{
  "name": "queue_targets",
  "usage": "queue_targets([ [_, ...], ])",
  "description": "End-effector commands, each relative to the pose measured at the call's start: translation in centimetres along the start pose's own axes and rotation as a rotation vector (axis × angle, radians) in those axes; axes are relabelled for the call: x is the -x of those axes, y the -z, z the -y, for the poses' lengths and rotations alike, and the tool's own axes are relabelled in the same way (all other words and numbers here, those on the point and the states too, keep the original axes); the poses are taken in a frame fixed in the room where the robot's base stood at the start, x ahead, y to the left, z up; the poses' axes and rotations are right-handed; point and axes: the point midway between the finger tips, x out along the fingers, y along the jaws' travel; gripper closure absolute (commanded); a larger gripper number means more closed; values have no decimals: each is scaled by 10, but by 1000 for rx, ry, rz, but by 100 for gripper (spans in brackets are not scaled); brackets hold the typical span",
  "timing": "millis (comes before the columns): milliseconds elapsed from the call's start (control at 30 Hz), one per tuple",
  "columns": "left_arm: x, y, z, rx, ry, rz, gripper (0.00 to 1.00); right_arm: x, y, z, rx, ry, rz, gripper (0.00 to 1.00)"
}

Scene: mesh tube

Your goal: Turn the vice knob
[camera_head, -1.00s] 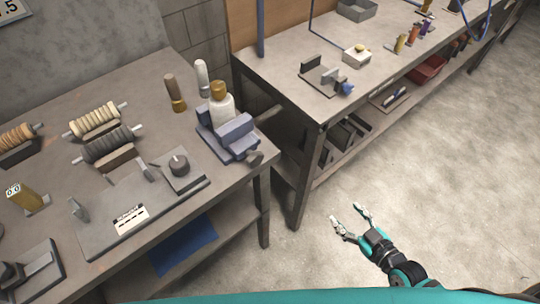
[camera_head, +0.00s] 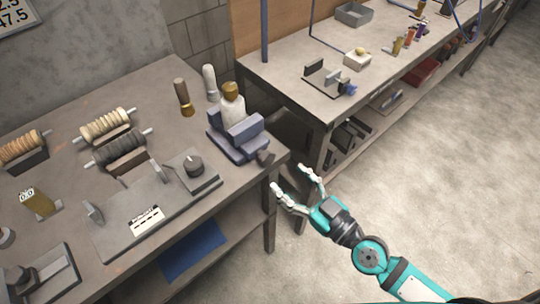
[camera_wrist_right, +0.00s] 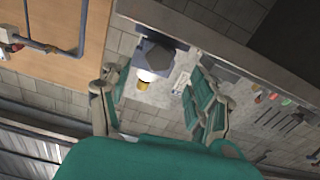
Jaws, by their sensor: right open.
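The blue-grey vice (camera_head: 228,146) sits near the right front corner of the left workbench. Its dark grey knob (camera_head: 265,157) sticks out at the bench edge. A white bottle with a brownish-gold cap (camera_head: 233,103) stands at the vice, seemingly between its jaws. My right gripper (camera_head: 288,178) is open and empty, just off the bench edge, below and right of the knob, apart from it. In the right wrist view a dark blue-grey block, probably the vice (camera_wrist_right: 158,53), shows between the open fingers, with the bottle (camera_wrist_right: 146,74). My left gripper is not in view.
A second bench (camera_head: 285,80) stands at right, carrying a small fixture with a blue part (camera_head: 347,89). The floor at right is clear.

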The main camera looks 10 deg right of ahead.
Motion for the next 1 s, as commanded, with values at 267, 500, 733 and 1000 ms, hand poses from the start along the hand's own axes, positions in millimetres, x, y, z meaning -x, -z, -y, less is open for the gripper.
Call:
queue_targets([
  [267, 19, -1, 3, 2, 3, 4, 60, -55, 2, 0, 0, -1, -1, 38],
  [500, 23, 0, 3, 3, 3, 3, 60, -75, 0, 0, 0, 1, 2, 38],
  [733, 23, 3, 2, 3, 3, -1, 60, -76, -1, 0, 1, 1, 2, 38],
  [1000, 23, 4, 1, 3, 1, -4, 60, -76, -1, 0, 1, 0, 2, 64],
])
